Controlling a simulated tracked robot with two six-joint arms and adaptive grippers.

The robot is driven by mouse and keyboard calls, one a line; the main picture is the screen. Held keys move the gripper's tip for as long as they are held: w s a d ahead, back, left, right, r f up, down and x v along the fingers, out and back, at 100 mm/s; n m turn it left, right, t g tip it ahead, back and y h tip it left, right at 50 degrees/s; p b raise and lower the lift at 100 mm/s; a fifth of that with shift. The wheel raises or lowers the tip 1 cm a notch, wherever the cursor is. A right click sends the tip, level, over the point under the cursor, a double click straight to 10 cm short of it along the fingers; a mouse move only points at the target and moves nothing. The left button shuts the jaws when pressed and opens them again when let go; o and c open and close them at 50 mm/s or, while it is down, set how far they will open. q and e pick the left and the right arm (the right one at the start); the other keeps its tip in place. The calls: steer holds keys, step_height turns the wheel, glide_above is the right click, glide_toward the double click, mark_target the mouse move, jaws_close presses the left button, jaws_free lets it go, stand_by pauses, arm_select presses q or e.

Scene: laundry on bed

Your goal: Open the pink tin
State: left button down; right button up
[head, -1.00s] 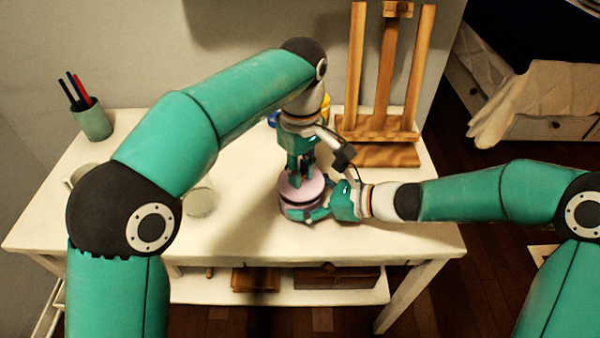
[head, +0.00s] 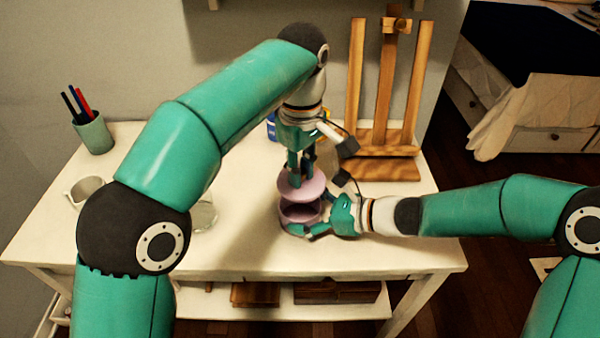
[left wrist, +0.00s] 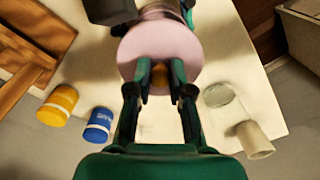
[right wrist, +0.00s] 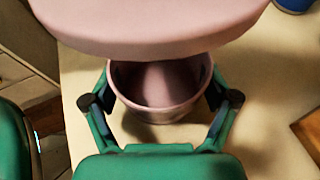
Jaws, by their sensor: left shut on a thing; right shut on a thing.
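The pink tin's body (head: 299,214) stands upright on the white table, its dark inside showing through the gap under the lid. The round pink lid (head: 300,185) is lifted clear above it, roughly level. My left gripper (head: 300,172) reaches down from above and is shut on the knob of the lid; in the left wrist view the knob (left wrist: 188,90) shows between the fingers. My right gripper (head: 318,226) is shut around the tin's body from the right. In the right wrist view the open body (right wrist: 158,95) sits between its fingers, with the lid (right wrist: 150,22) above.
A wooden easel (head: 385,140) stands behind on the right. A glass jar (head: 204,215), a white mug (head: 84,191) and a pen cup (head: 94,133) are on the left. Blue (left wrist: 98,126) and yellow (left wrist: 58,104) pots stand behind the tin. The table front centre is clear.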

steer(key=o, duration=1.5)
steer(key=shift+d, duration=0.1)
